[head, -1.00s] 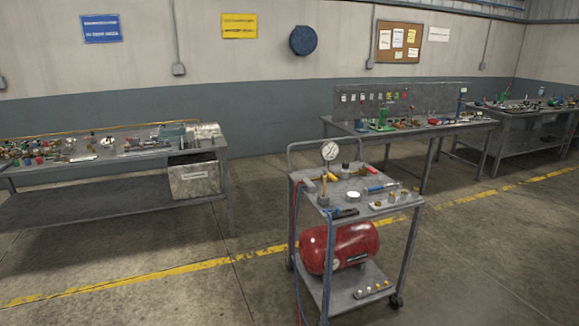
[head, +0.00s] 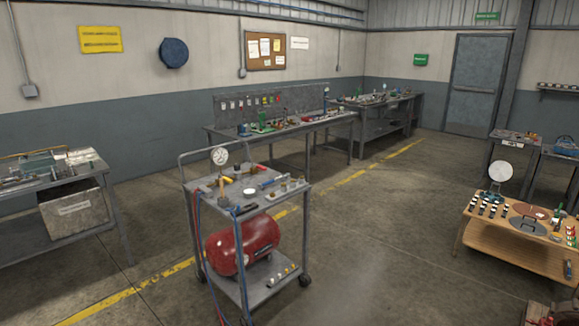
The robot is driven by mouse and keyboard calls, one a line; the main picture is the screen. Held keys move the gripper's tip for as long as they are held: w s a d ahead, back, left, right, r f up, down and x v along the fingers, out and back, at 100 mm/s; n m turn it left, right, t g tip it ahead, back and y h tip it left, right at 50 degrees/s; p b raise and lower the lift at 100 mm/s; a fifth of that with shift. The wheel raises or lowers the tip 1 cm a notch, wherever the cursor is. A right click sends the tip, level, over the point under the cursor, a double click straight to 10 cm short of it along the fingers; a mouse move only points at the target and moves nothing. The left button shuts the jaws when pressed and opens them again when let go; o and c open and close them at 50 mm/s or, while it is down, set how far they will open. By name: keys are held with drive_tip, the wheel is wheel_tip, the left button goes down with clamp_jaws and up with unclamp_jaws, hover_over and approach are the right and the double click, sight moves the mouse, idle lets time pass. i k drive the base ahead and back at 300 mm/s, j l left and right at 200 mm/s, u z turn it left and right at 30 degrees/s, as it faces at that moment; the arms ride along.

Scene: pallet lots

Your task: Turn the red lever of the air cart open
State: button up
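The air cart (head: 245,205) stands left of the middle in the head view, a grey two-shelf trolley with a push handle. A red air tank (head: 242,246) lies on its lower shelf. On the top shelf are a round pressure gauge (head: 220,156), a wooden-handled tool (head: 221,188), a white disc (head: 250,192) and a blue-handled tool (head: 273,182). A small yellow and red part (head: 229,180) shows near the gauge. The red lever is too small to tell for sure, and so is its position. My gripper is not in view.
Workbenches stand behind the cart (head: 280,128) and at the left (head: 105,200). A wooden table (head: 480,240) with round plates and small parts is at the right. The floor between cart and wooden table is clear. A grey door (head: 478,85) is at the back right.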

sight(263, 168)
drive_tip(key=i+u, duration=0.1)
drive_tip(key=u, duration=0.15)
drive_tip(key=i+z, duration=0.25)
drive_tip(key=i, duration=2.1)
drive_tip(key=i+u, duration=0.15)
drive_tip(key=i, duration=0.3)
drive_tip(key=i+l+u, duration=0.2)
drive_tip(key=i, duration=0.25)
drive_tip(key=i+l+u, duration=0.15)
drive_tip(key=i, duration=0.25)
drive_tip(key=i+l+u, duration=0.2)
drive_tip(key=i, duration=0.25)
drive_tip(key=l, duration=0.1)
